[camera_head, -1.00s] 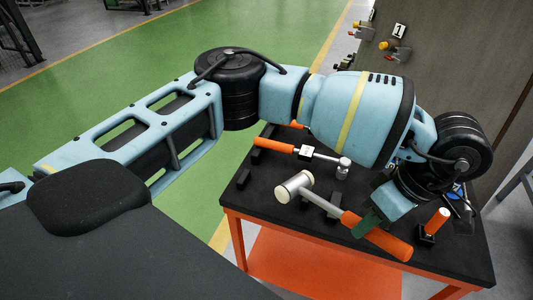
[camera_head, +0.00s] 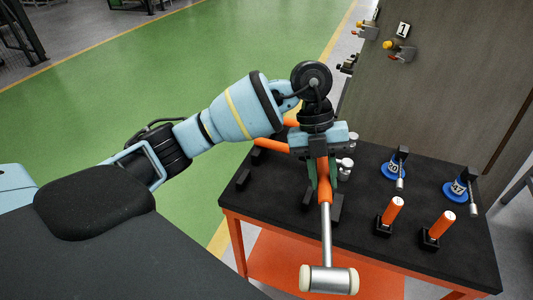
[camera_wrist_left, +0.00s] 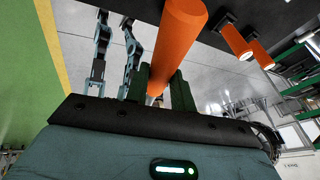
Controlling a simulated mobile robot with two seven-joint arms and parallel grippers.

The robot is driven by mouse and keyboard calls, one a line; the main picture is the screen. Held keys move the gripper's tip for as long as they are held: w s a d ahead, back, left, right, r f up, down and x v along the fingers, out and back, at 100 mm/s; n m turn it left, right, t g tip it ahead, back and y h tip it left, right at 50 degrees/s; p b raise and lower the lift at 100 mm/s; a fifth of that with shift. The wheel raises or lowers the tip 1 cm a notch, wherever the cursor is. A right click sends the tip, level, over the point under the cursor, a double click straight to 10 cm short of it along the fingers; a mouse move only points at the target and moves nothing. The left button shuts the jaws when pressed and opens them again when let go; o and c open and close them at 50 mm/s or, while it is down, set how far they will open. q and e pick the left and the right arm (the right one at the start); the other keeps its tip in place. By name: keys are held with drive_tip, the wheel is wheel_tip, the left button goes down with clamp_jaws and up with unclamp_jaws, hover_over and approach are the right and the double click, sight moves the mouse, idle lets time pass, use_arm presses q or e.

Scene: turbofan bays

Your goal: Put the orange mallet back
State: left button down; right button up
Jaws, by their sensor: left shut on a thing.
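The orange mallet has an orange handle (camera_head: 323,185) and a silver head with pale faces (camera_head: 328,280). My left gripper (camera_head: 321,172) is shut on the handle in the head view. The shaft points toward the front, and the head shows in front of the table's near edge. In the left wrist view, the orange handle (camera_wrist_left: 178,35) runs between the green fingers of the left gripper (camera_wrist_left: 161,80). Black support blocks (camera_head: 335,207) stand on the black tabletop (camera_head: 285,190) beside and below the mallet. My right gripper is not in view.
Another orange handle (camera_head: 270,145) lies at the table's back left, partly behind my arm. Two upright orange handles (camera_head: 392,210) (camera_head: 440,226) stand in black blocks at the right. Two blue discs (camera_head: 392,170) (camera_head: 456,191) with numbered tags lie behind them. A grey wall stands behind the table.

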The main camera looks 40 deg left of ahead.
use_arm(q)
drive_tip(key=a+f+n+t, duration=0.2)
drive_tip(key=a+n+t, duration=0.4)
drive_tip(key=a+n, duration=0.9)
drive_tip(key=shift+w+f, duration=0.3)
drive_tip(key=shift+w, duration=0.1)
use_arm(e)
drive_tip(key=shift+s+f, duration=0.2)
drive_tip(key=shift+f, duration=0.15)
